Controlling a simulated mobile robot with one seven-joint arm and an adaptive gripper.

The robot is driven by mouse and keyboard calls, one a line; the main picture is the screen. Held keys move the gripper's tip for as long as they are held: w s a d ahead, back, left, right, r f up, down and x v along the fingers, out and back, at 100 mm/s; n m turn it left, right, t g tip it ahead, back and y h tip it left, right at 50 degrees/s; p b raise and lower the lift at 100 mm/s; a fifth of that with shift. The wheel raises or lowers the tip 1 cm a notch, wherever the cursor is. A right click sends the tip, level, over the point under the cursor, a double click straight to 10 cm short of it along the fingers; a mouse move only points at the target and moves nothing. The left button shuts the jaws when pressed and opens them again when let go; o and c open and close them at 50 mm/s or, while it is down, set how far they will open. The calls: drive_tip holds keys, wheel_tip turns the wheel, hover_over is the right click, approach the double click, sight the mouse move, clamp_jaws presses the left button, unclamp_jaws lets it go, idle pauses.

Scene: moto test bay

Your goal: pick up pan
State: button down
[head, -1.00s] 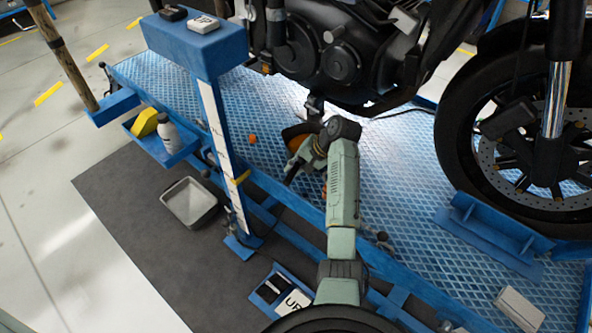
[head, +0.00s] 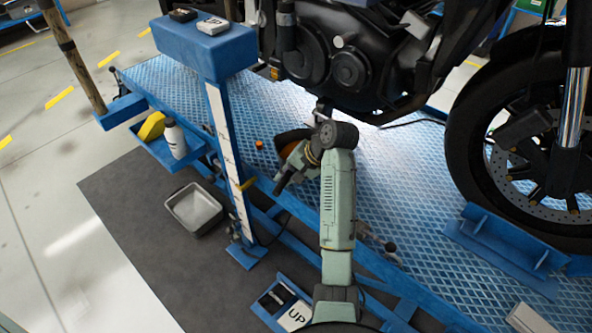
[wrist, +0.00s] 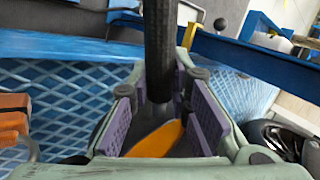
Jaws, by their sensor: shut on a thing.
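The pan, a grey rectangular open tray (head: 178,204), lies flat on the dark floor mat left of the lift's front post in the head view. It looks empty. My gripper (head: 282,181) is above the blue lift deck, to the right of the pan and apart from it. In the wrist view my gripper's purple-padded jaws (wrist: 160,125) are shut on a dark rod-like tool (wrist: 160,50). An orange part (wrist: 157,141) shows between the pads. The tool's full shape is hidden.
The blue post (head: 222,130) stands between the pan and my gripper. A side tray (head: 160,150) holds a white bottle (head: 175,138) and a yellow thing (head: 151,126). The motorcycle (head: 345,60) stands behind. Open floor (head: 110,225) lies left of the pan.

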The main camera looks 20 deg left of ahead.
drive_tip(key=s+a+p, duration=0.2)
drive_tip(key=s, duration=0.8)
drive_tip(key=s+a+r+p, duration=0.1)
drive_tip(key=s+a+p, duration=0.1)
drive_tip(key=s, duration=0.8)
drive_tip(key=shift+s+a+r, duration=0.2)
drive_tip(key=shift+s+r, duration=0.05)
drive_tip(key=shift+r, duration=0.05)
idle(1.0)
drive_tip(key=shift+s, duration=0.1)
